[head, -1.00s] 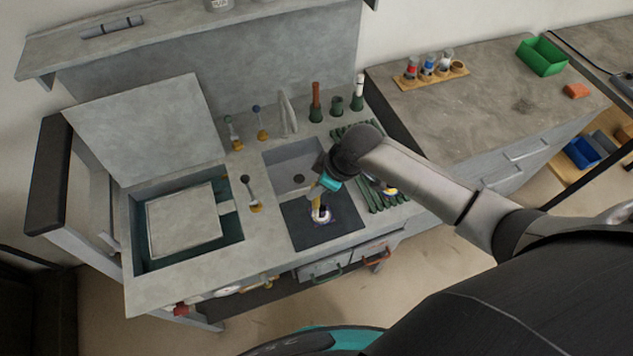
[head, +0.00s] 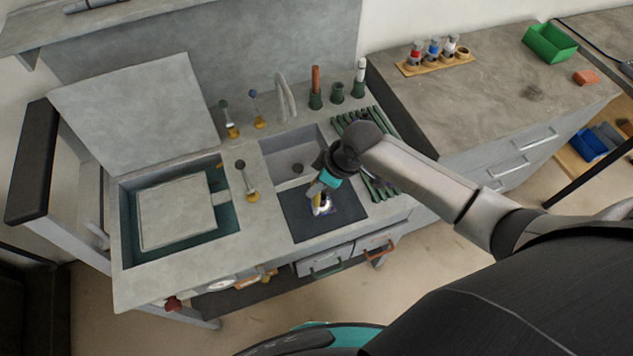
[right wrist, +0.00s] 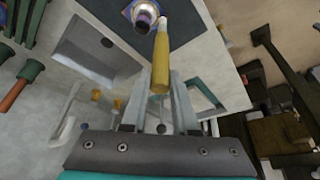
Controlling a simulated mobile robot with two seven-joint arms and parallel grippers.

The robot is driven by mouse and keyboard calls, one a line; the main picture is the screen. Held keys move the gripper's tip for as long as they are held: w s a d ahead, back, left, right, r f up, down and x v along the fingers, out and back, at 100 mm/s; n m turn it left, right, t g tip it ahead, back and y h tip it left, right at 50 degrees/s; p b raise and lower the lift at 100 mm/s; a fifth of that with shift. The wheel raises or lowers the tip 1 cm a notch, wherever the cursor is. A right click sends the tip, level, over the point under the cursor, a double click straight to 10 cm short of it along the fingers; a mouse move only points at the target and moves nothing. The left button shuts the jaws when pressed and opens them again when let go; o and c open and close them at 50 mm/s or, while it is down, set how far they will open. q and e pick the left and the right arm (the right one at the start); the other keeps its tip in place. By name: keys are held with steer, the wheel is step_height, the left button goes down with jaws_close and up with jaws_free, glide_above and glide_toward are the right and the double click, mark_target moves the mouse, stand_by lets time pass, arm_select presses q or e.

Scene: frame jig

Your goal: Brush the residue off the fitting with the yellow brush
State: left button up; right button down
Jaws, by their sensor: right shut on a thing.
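The fitting (head: 325,210) stands on the dark mat (head: 298,222) in front of the sink. It is pale with a purple base, and it also shows at the top of the right wrist view (right wrist: 143,14). My right gripper (head: 323,188) is above the mat, shut on the yellow brush (right wrist: 160,72). The brush's pale head points at the fitting and overlaps its edge in the right wrist view. I cannot tell whether they touch. Any residue is too small to make out. My left gripper is not in view.
The sink (head: 284,160) lies behind the mat, with a tall faucet (head: 284,95). A green slatted rack (head: 384,190) is to the right, partly under my arm. A lidded basin (head: 176,212) is at left. Holders with upright tools (head: 316,98) stand behind.

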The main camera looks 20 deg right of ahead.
steer(key=shift+f+b, duration=0.35)
steer(key=shift+f, duration=0.15)
stand_by(0.5)
steer(key=shift+w, duration=0.15)
